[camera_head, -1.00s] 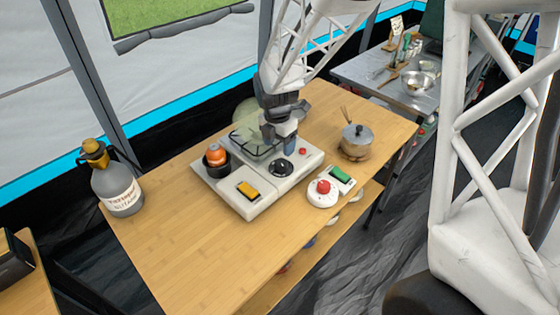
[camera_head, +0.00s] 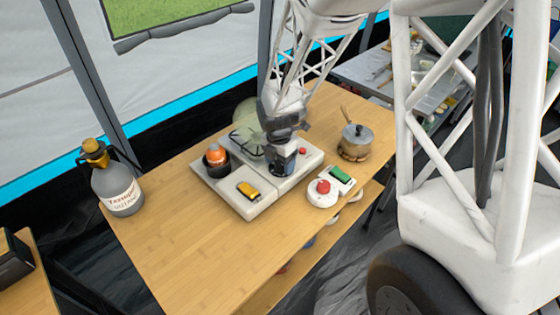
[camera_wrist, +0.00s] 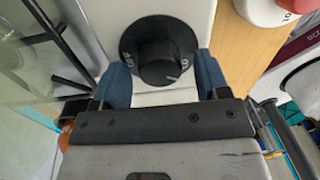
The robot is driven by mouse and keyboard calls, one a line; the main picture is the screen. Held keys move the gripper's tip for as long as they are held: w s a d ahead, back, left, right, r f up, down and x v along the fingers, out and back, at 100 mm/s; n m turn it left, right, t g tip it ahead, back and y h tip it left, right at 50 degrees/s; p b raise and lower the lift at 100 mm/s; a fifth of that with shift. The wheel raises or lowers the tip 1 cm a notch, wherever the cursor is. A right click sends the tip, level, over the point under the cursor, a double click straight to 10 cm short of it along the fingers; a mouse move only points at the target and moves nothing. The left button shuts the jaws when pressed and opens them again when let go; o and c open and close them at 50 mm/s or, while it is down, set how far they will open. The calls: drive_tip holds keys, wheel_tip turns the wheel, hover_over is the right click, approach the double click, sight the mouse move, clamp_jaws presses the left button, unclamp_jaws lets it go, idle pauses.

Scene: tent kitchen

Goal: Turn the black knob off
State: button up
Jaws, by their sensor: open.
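The black knob (camera_wrist: 160,58) sits on the white stove panel (camera_head: 268,203). In the wrist view it is round with a raised grip and a pale mark at its lower right; light lettering shows on its skirt, partly unreadable. My gripper (camera_wrist: 163,80) is open, with its blue fingers on either side of the knob's near part. I cannot tell whether either finger touches it. In the head view my gripper (camera_head: 283,167) is low over the panel and hides the knob.
A yellow switch (camera_head: 248,190) and an orange item in a black cup (camera_head: 216,157) are on the panel. A red button on a white base (camera_head: 322,193), a green switch (camera_head: 340,174) and a lidded pot (camera_head: 356,143) stand to the right. The front left table (camera_head: 165,240) is clear.

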drive_tip(key=c, duration=0.9)
